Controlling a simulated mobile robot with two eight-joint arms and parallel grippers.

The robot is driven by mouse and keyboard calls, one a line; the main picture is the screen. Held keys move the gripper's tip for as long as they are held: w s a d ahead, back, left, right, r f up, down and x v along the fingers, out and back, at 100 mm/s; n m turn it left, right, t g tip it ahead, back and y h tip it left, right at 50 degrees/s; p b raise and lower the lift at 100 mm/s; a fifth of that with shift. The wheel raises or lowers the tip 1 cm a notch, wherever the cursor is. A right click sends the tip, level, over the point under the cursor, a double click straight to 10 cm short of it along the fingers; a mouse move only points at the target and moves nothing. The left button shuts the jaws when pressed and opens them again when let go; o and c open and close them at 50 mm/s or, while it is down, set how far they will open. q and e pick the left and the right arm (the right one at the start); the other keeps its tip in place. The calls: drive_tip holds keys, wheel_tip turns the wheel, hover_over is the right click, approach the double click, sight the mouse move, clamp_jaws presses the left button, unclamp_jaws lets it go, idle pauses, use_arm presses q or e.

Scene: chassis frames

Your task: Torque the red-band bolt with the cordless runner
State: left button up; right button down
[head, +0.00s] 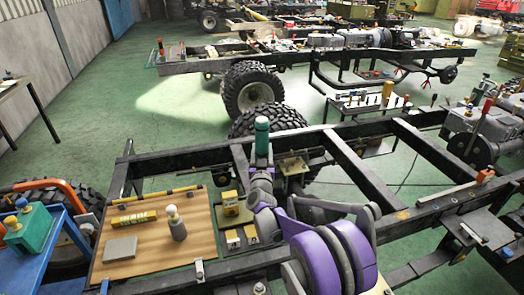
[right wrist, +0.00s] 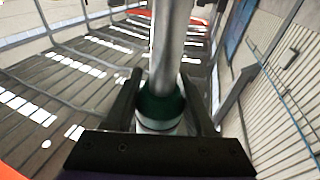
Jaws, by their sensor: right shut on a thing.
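My right gripper (head: 262,170), on the purple and grey arm, is shut on a green cylindrical tool (head: 262,136), which appears to be the cordless runner. The tool stands upright above the gripper, over the near chassis frame. In the right wrist view the fingers (right wrist: 165,110) close on both sides of the green body (right wrist: 160,108), and a silver shaft (right wrist: 172,45) extends from it. I cannot make out a red-band bolt for certain; a small red piece (head: 485,175) lies on the right part of the chassis rail. My left gripper is not in view.
A brown board (head: 150,255) at left carries a grey block (head: 120,248), a cream-capped bottle (head: 176,225) and yellow items. A blue cart (head: 30,272) stands at far left. Black rails (head: 340,155) surround the arm. Green floor (head: 120,110) is open behind.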

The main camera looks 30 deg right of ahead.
idle(0.5)
drive_tip(key=shift+f+b, duration=1.7)
drive_tip(key=shift+b, duration=0.05)
idle(1.9)
idle(2.3)
drive_tip(key=shift+r, duration=0.1)
drive_tip(key=shift+r+p, duration=0.5)
drive_tip(key=shift+r, duration=0.9)
